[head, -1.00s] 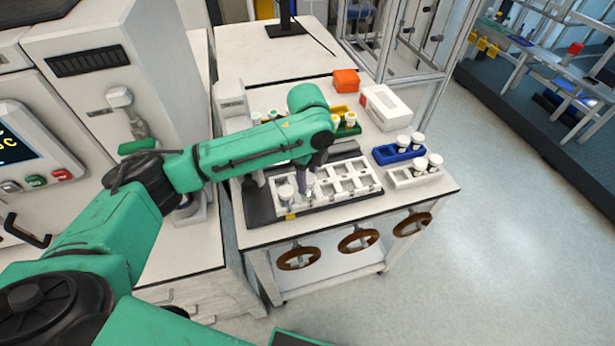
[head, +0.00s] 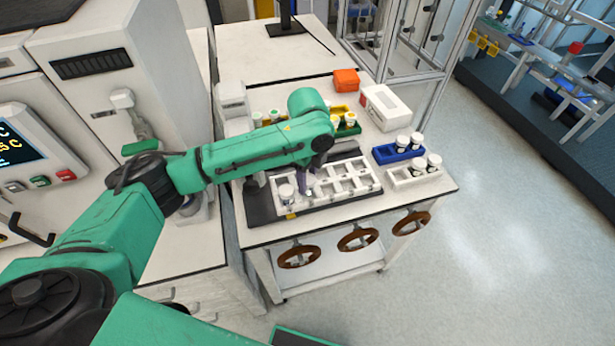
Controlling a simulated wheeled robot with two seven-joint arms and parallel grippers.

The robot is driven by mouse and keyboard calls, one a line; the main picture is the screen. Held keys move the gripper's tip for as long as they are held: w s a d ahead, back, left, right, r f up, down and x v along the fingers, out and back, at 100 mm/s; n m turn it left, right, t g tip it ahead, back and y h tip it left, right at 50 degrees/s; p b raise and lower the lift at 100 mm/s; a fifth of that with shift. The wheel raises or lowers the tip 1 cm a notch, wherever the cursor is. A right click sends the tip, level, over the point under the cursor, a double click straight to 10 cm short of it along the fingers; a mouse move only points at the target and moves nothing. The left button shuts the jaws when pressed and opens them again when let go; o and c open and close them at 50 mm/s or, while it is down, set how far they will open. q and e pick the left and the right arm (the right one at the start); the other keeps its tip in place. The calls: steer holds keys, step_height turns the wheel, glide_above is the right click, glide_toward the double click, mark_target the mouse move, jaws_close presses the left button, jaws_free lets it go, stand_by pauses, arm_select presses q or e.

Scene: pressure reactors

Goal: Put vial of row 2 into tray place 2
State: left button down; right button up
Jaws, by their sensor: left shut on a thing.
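The white tray (head: 358,183) with two rows of square places lies on a dark base on the bench. One vial (head: 286,192) stands in its front left place. My left gripper (head: 308,188) points down at the tray, just right of that vial, and is shut on a vial (head: 310,192). The held vial is small and partly hidden by the fingers; it is at the second front place, but I cannot tell whether it touches the bottom. My right gripper is not in view.
A blue rack (head: 392,154) and a white rack (head: 408,180) with capped vials stand right of the tray. Green and yellow racks (head: 347,130) stand behind, partly hidden by my arm. A white box (head: 386,107) and an orange block (head: 346,80) are further back.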

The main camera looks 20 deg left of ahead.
arm_select(q)
steer(key=shift+f, duration=1.15)
steer(key=shift+c, duration=1.4)
jaws_free()
